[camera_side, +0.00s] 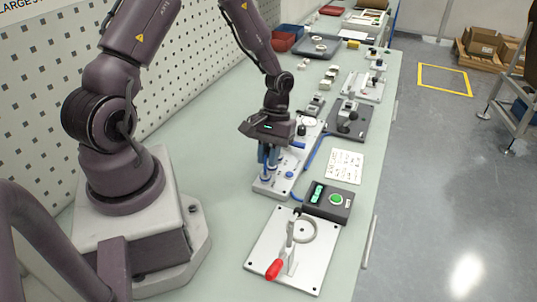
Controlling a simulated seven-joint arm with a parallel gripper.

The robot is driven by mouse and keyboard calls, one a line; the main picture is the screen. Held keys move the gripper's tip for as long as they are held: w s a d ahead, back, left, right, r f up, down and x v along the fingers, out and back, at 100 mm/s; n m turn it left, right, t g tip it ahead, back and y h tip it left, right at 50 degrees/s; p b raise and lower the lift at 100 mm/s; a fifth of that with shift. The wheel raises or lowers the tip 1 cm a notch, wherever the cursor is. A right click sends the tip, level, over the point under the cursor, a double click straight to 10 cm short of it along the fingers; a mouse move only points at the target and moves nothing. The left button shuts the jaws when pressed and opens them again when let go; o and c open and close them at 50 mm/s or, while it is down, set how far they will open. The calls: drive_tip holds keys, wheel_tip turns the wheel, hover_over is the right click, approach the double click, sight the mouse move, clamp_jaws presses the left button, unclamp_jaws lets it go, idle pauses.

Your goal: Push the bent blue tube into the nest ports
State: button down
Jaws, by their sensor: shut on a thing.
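My gripper (268,163) points down over the left part of a pale nest plate (264,188). It is shut on a blue piece, which I take to be the bent blue tube (273,157). Only short upright blue stretches show beneath the gripper body; the bend is hidden. The lower end is close to the nest, but I cannot tell whether it touches or sits in the ports. A round blue knob (289,174) is on the nest plate, right of the gripper.
A blue hose (312,153) curves along the nest's right side. A dark control box (329,201) with a green button stands in front right. A plate with a red-handled clamp (276,268) is nearest. Further fixtures (348,118) and a white card (345,166) lie beyond.

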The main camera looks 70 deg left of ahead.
drive_tip(key=shift+f, duration=0.85)
idle(0.3)
drive_tip(key=c, duration=1)
unclamp_jaws()
drive_tip(key=v, duration=1.2)
drive_tip(key=s+d+r+m+t+y, duration=0.1)
drive_tip(key=s+d+r+m+t, duration=0.1)
drive_tip(key=r, duration=0.4)
drive_tip(key=s+d+r+m+t+y, duration=0.1)
drive_tip(key=s+d+r+m+t, duration=0.2)
drive_tip(key=s+d+r+m, duration=0.1)
drive_tip(key=s+d+r+m+t, duration=0.3)
drive_tip(key=s+d+r, duration=0.2)
drive_tip(key=r, duration=0.4)
drive_tip(key=shift+s+d+r+y, duration=0.15)
drive_tip(key=shift+s+y, duration=0.25)
drive_tip(key=shift+s, duration=0.2)
